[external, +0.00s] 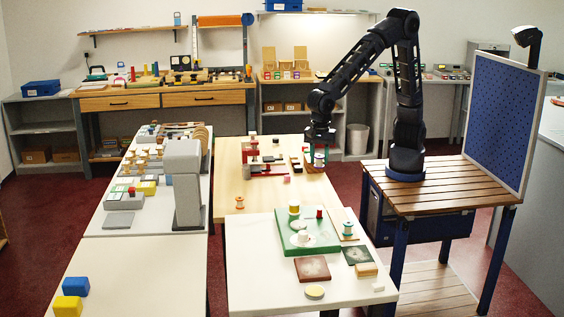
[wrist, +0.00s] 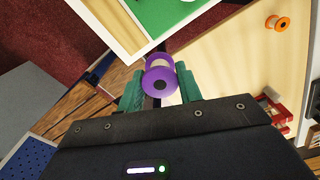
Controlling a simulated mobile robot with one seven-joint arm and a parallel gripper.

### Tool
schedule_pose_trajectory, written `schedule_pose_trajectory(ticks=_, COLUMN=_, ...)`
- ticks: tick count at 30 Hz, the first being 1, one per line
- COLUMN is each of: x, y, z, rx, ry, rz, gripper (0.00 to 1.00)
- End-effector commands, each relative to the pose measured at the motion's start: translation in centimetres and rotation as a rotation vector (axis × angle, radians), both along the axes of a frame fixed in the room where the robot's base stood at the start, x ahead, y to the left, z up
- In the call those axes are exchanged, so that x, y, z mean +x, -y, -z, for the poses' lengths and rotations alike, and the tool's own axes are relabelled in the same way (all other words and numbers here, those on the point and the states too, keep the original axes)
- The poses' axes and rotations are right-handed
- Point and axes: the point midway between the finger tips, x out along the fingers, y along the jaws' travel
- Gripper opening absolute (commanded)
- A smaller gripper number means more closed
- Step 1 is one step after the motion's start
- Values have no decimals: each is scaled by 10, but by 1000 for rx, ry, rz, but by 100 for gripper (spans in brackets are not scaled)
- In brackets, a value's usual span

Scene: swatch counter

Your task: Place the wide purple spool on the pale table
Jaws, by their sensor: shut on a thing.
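My gripper (external: 318,158) hangs over the right edge of the light wood table (external: 258,193). In the wrist view its green fingers (wrist: 159,84) are shut on a purple spool (wrist: 158,65), one finger on each side. The spool's near round end with its dark hole faces the camera. In the external view the spool is too small to make out clearly. The white-topped table (external: 252,268) stands nearer the camera; its corner also shows at the top of the wrist view (wrist: 113,28).
The white-topped table carries a green board (external: 308,240) with spools, dark square tiles (external: 312,268) and small blocks. An orange spool (external: 240,202) stands on the wood table, with a red rack (external: 252,155) behind. The wood table's front right is mostly clear.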

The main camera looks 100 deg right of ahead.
Motion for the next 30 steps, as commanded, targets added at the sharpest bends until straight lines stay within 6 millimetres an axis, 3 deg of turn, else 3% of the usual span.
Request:
schedule_pose_trajectory(ticks=1, x=9, y=21, z=3, rx=-1, ry=-1, rz=40, gripper=14)
schedule_pose_trajectory(ticks=9, x=43, y=124, z=17, rx=-1, ry=-2, rz=235, gripper=14)
schedule_pose_trajectory(ticks=18, x=56, y=234, z=31, rx=0, ry=-1, rz=442, gripper=14)
schedule_pose_trajectory(ticks=24, x=55, y=279, z=37, rx=0, ry=0, rz=525, gripper=14)
schedule_pose_trajectory(ticks=30, x=54, y=293, z=46, rx=-2, ry=-1, rz=552, gripper=14)
